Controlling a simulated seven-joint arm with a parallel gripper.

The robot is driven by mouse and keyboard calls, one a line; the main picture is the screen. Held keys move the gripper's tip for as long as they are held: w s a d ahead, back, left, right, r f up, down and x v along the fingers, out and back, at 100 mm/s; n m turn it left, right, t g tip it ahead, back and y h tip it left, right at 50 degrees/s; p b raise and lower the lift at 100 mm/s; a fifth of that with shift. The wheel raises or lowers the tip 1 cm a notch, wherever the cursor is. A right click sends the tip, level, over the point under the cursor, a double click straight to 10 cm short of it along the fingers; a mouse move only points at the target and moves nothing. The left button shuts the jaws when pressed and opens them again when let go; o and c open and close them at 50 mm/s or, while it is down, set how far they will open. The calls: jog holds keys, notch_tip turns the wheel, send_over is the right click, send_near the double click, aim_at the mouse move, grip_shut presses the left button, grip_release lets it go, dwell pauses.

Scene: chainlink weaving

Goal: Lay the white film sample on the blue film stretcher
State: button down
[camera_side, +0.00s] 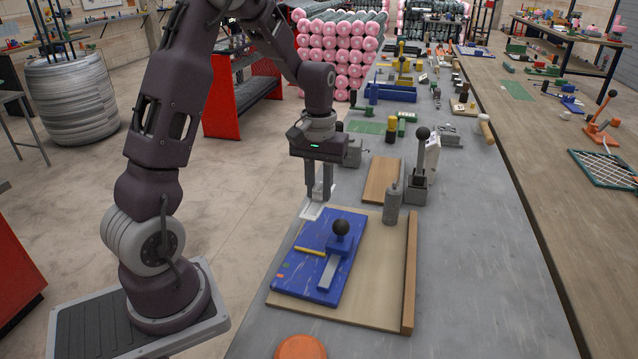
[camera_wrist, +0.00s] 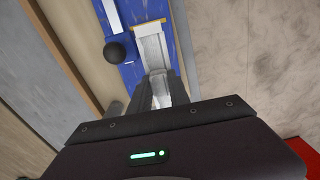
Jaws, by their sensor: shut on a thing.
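The blue film stretcher (camera_side: 299,272) lies flat on a light wooden board on the grey bench. It carries a black ball knob (camera_side: 340,227), a grey bar and a yellow strip (camera_side: 310,251). My gripper (camera_side: 319,199) points down at the stretcher's far end, shut on the white film sample (camera_side: 311,211). In the wrist view the white film sample (camera_wrist: 153,50) runs from between my fingers (camera_wrist: 162,84) over the blue stretcher (camera_wrist: 186,68), near the yellow strip (camera_wrist: 147,21). Whether the film touches the stretcher is unclear.
A wooden strip (camera_side: 410,275) edges the board's right side. A grey bottle (camera_side: 392,204) and a lever press with a black knob (camera_side: 418,172) stand just beyond. An orange round object (camera_side: 300,347) sits at the front.

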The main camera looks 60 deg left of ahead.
aim_at(319, 229)
jog(key=shift+f, duration=3.8)
jog(key=shift+f, duration=0.65)
jog(key=c, duration=1.1)
grip_release()
jog(key=shift+c, duration=0.2)
notch_tip(319, 229, up, 7)
jog(key=shift+r, duration=0.1)
